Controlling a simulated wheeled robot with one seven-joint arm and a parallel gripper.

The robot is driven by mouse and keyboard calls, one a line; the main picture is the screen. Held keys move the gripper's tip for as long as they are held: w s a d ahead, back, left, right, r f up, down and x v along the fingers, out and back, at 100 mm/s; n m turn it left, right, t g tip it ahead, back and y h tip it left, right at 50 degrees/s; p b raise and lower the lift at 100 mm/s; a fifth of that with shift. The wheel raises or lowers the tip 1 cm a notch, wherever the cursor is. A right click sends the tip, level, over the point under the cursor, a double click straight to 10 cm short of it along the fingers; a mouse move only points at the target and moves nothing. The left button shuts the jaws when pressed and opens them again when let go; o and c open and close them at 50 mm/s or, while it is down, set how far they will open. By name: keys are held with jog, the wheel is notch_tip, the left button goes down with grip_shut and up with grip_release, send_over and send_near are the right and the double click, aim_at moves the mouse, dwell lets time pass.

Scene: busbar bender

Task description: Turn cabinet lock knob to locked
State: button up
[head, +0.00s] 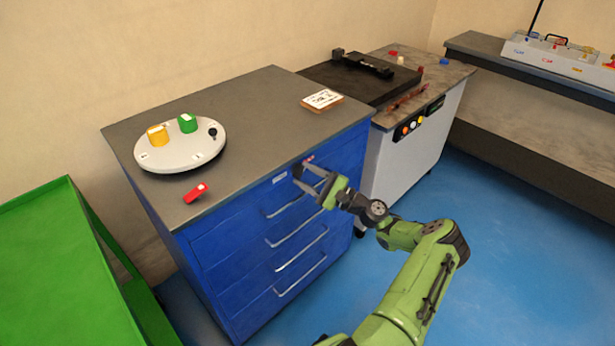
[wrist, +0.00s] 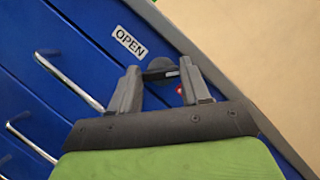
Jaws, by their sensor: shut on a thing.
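The blue cabinet (head: 250,215) stands in the middle of the head view, with several drawers with pale bar handles. Its dark lock knob (wrist: 160,65) is near the top of the front face, between my fingertips in the wrist view. A small pale mark shows on the knob's right side. My gripper (head: 307,177) is at the cabinet's upper right front, shut on the knob; it also shows in the wrist view (wrist: 160,75). A white OPEN label (wrist: 128,42) is left of the knob. A red mark (wrist: 180,90) is partly hidden by the right finger.
On the cabinet top are a round white board (head: 182,158) with yellow and green knobs, a red piece (head: 195,193) and a card on a wooden block (head: 322,99). A grey machine (head: 410,145) stands close at the right. Blue floor (head: 500,235) is clear.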

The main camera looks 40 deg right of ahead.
jog(key=shift+f+m+h, duration=0.1)
jog(key=shift+m+h, duration=0.3)
jog(key=shift+m, duration=0.3)
jog(key=shift+t, duration=0.3)
jog(key=o, duration=1.1)
jog(key=shift+c, duration=0.2)
jog(key=v, duration=1.5)
jog(key=shift+s, duration=0.4)
jog(key=shift+d+f, duration=0.1)
